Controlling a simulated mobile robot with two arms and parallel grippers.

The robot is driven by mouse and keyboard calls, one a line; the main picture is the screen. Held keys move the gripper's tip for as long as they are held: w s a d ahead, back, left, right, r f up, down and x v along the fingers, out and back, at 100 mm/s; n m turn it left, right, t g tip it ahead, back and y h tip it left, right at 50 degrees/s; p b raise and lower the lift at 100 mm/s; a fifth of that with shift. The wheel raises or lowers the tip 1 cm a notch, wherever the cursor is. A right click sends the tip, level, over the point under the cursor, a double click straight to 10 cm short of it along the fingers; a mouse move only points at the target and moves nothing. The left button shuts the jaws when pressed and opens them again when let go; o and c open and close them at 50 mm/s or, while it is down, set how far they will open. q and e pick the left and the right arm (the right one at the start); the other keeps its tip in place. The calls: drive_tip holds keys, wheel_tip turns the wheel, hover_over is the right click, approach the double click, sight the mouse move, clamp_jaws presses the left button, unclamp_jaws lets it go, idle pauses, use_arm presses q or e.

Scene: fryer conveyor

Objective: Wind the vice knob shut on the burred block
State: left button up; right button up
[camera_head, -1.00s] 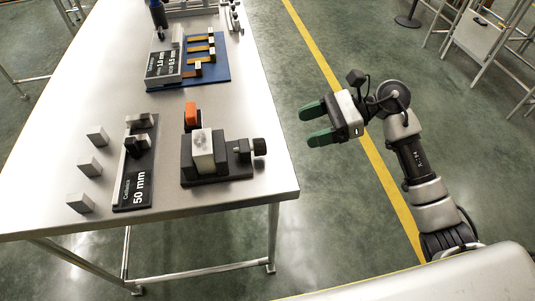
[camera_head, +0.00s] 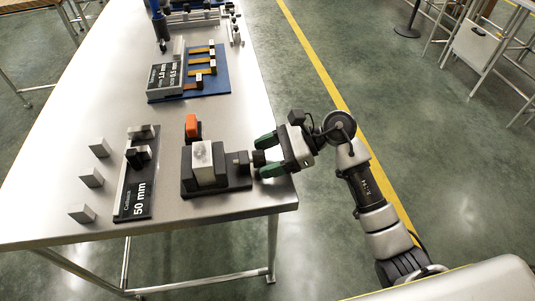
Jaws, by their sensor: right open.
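The dark vice (camera_head: 229,181) sits near the right front corner of the table. The light grey burred block (camera_head: 203,160) stands upright between its jaws; I cannot tell whether both jaws touch it. The black vice knob (camera_head: 258,159) sticks out on the vice's right side. My right gripper (camera_head: 266,157) is open, with its two green fingers pointing left, one on the far side and one on the near side of the knob. Whether the fingers touch the knob is not clear. My left gripper is not in view.
An orange piece (camera_head: 192,126) stands behind the vice. A black 50 mm gauge stand (camera_head: 124,204) and several small grey blocks (camera_head: 92,177) are to the left. A blue board (camera_head: 220,83) lies further back. The table's right edge runs under my right gripper.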

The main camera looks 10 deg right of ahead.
drive_tip(key=c, duration=0.9)
drive_tip(key=shift+w+d+m+g, duration=0.1)
drive_tip(key=shift+m+g, duration=0.8)
drive_tip(key=shift+m, duration=0.3)
drive_tip(key=shift+m+g, duration=0.3)
drive_tip(key=shift+m, duration=0.4)
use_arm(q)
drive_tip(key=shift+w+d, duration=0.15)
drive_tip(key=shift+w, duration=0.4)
use_arm(e)
drive_tip(key=o, duration=0.9)
